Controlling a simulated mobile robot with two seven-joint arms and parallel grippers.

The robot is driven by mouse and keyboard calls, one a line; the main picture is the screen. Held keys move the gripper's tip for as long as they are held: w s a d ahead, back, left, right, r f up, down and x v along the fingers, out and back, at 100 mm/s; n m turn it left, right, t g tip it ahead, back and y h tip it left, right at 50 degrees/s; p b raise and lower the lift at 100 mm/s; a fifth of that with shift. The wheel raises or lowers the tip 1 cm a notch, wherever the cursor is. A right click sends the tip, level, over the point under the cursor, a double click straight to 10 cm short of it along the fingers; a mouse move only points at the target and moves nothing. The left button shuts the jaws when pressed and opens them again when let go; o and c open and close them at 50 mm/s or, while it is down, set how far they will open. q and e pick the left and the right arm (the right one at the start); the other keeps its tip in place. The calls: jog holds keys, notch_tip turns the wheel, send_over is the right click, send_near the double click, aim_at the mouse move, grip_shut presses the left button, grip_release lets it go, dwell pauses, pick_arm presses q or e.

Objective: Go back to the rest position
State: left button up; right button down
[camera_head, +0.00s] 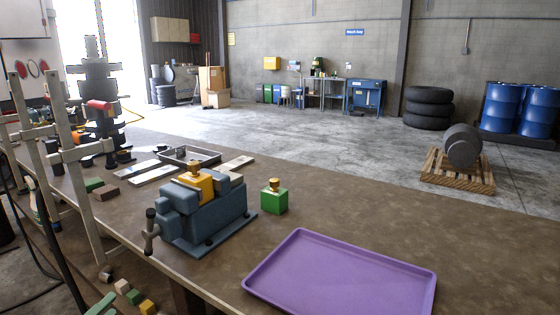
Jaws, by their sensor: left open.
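My left gripper is hard to make out among the crowded shapes at the left of the head view. It is open, and I see nothing held in it. My right gripper is out of view. A blue-grey vise (208,222) stands on the brown workbench (330,208), with a yellow block (196,184) topped by a brass knob between its jaws. A green block (273,201) with a brass knob stands upright on the bench right of the vise. An empty purple tray (342,275) lies at the front right.
Pale upright posts (72,150) and a dark stacked machine (97,100) crowd the left end. A dark tray (190,156) and flat plates lie behind the vise. Small coloured blocks (134,297) show below the bench's front edge. The bench's right part behind the purple tray is clear.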

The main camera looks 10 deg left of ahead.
pick_arm(q)
jog(key=s+d+f+n+g+y+p, duration=0.25)
jog(key=d+f+n, duration=0.45)
jog(key=f+n, duration=0.35)
jog(key=s+d+f+n+g+h+p, duration=0.1)
jog(key=s+d+f+n+g, duration=0.2)
jog(key=d, duration=0.7)
jog(key=s+d+f+n+g+h+p, duration=0.1)
jog(key=s+d+f+n+g+h, duration=0.1)
jog(key=s+d+f+n, duration=0.4)
jog(key=d+n+g, duration=0.1)
jog(key=d, duration=0.3)
jog(key=shift+s+d+f+n, duration=0.35)
jog(key=shift+s+f, duration=0.05)
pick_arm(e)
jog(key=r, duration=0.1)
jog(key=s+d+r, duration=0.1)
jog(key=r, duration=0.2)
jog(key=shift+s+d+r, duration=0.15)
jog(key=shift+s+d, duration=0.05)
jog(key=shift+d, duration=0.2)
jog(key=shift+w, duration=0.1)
